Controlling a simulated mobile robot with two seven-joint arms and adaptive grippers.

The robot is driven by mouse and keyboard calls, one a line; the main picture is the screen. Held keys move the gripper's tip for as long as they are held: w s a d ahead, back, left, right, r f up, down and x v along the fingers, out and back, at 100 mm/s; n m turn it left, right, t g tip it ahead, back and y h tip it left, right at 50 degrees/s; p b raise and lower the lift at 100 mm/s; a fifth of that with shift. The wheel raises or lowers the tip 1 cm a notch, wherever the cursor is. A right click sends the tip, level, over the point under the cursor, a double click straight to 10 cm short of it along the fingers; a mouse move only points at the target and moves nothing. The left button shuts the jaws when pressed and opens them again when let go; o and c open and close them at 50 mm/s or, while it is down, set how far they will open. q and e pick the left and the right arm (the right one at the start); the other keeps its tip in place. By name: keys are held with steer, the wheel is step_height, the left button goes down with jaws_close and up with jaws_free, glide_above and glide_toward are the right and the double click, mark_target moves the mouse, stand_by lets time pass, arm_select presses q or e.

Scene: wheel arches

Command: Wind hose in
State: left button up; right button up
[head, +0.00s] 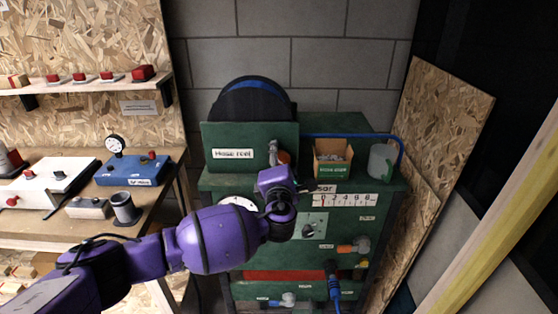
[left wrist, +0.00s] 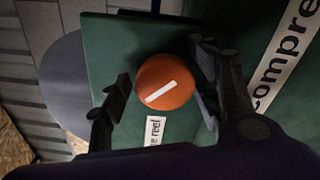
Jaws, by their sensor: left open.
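The hose reel (head: 252,100) is a dark drum with a blue band, standing behind a green panel (head: 232,134) labelled hose reel. An orange round knob (left wrist: 165,82) with a white stripe sits on this panel; in the head view only part of the knob (head: 285,157) shows past my gripper. A blue hose (head: 345,136) runs right from the panel and bends down at the cabinet's right side. My left gripper (head: 278,158) is at the panel's lower right. In the left wrist view its open fingers (left wrist: 160,97) stand on either side of the knob, with visible gaps.
The green cabinet (head: 345,230) carries a cardboard box (head: 332,158) and a grey-green cup (head: 381,161) on top, right of my gripper. A workbench (head: 150,208) with a blue device (head: 135,170) stands left. Boards lean at right.

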arm_select(q)
steer(key=s, duration=1.2)
